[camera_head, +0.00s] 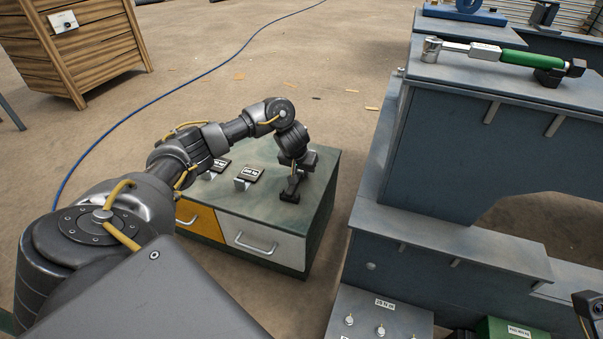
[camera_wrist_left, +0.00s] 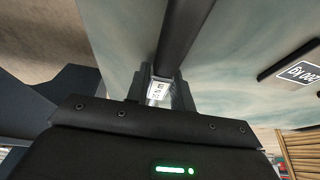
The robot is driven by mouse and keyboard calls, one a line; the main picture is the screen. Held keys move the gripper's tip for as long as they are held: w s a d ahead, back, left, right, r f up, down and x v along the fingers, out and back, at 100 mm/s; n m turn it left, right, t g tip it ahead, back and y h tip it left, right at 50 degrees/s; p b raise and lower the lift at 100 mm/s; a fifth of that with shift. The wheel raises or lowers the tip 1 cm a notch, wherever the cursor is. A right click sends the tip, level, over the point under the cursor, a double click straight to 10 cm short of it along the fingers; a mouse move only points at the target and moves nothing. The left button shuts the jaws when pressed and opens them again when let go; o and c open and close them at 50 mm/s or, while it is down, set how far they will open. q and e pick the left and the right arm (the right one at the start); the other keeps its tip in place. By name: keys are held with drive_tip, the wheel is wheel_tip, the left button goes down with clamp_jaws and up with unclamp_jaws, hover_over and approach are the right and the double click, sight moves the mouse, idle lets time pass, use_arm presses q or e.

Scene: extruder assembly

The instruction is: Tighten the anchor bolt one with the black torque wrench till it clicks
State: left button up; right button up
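My left gripper (camera_head: 290,191) is low at the right side of the drawer cabinet's top. In the left wrist view, its fingers (camera_wrist_left: 160,92) stand close on both sides of a pale, labelled section of a dark bar. The bar looks like the black torque wrench (camera_wrist_left: 187,35), with its thicker dark part running to the top edge. In the head view the wrench is hard to tell from the dark gripper. A grey panel (camera_head: 362,318) with several small bolt-like heads is at the bottom; I cannot tell which is anchor bolt one.
The drawer cabinet (camera_head: 310,215) carries two small signs (camera_head: 252,174). A green-handled wrench (camera_head: 525,58) lies on the blue-grey machine frame (camera_head: 440,150) at right. A green box (camera_head: 510,329) is at the bottom right. A wooden crate (camera_head: 85,50) and blue cable (camera_head: 150,110) are on the left floor.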

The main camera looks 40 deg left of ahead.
use_arm(q)
clamp_jaws()
drive_tip(key=shift+r, duration=0.15)
